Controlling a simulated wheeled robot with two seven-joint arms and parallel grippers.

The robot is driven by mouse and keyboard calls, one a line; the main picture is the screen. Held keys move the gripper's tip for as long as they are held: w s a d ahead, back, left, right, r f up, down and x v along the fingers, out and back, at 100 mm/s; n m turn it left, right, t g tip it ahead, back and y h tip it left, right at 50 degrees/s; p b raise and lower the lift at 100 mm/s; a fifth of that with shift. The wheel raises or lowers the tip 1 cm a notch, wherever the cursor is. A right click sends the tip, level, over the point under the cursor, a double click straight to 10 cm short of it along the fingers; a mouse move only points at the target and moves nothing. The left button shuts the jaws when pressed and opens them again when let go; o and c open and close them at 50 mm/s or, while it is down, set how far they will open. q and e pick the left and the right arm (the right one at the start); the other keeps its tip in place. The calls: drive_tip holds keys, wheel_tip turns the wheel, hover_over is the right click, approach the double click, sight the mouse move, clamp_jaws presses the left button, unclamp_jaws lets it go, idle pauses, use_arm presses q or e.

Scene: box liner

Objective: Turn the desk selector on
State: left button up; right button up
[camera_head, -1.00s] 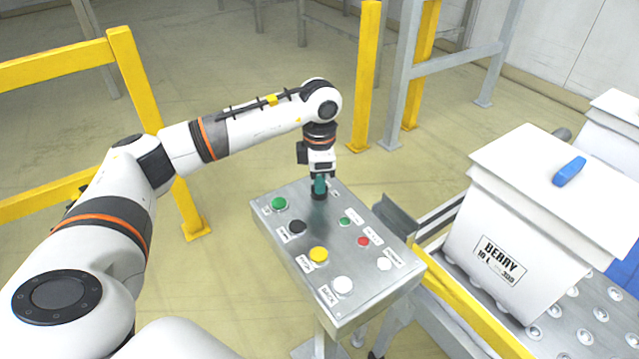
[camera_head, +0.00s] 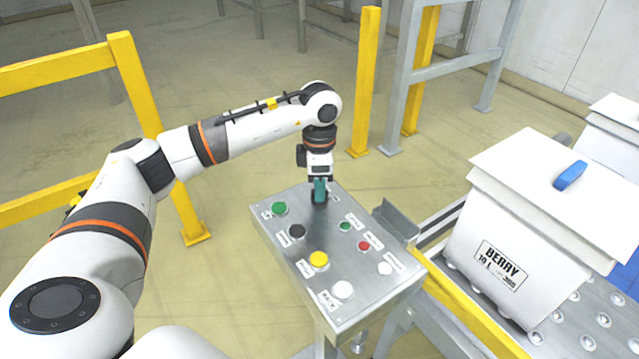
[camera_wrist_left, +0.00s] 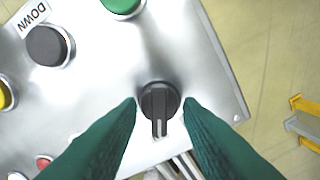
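The desk selector (camera_wrist_left: 158,103) is a round black knob with a raised grip and a white mark pointing down in the left wrist view. It sits on the grey metal panel (camera_head: 270,232), near its far corner. In the head view my left gripper (camera_head: 319,190) points down over that spot and mostly hides the knob. In the left wrist view the green fingers of my left gripper (camera_wrist_left: 161,106) stand on both sides of the knob, with a narrow gap to it on each side. They look open. My right gripper is not in view.
The panel also carries a green button (camera_head: 279,208), a black one (camera_head: 297,232), a yellow one (camera_head: 318,260), a white one (camera_head: 343,290) and smaller buttons. A conveyor with a white box (camera_head: 520,240) is on the right. Yellow posts (camera_head: 364,80) stand behind.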

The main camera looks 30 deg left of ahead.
use_arm(q)
wheel_tip(320, 180, up, 12)
drive_tip(key=b, duration=0.1)
idle(0.5)
idle(0.5)
